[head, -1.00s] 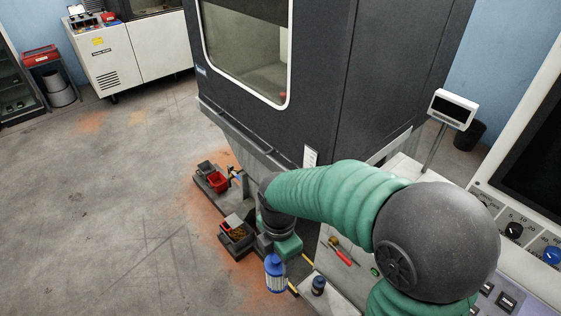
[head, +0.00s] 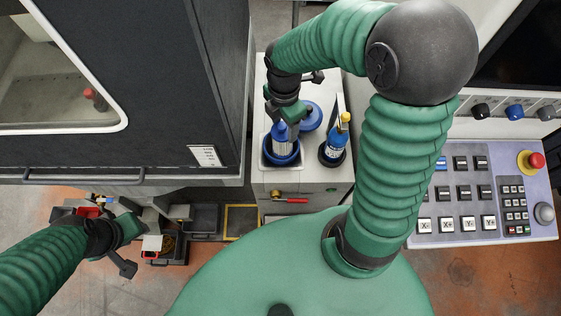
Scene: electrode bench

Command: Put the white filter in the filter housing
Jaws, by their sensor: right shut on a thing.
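My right gripper (head: 287,114) is shut on an upright cylinder with a blue top and a pale body (head: 282,143). It is over or inside a round blue rim (head: 280,158) on the pale cabinet top; I cannot tell whether it touches the bottom. I cannot make out a plain white filter, nor tell for sure which part is the filter housing. A round blue lid-like piece (head: 311,113) lies just right of the gripper. My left gripper (head: 143,228) is low at the left, near the red and dark bins; its jaw opening is unclear.
A blue bottle with a yellow-orange top (head: 336,143) stands in a dark round base at right. A control panel (head: 470,205) is at right, a dark machine (head: 150,80) at left. Bins (head: 203,219) are below.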

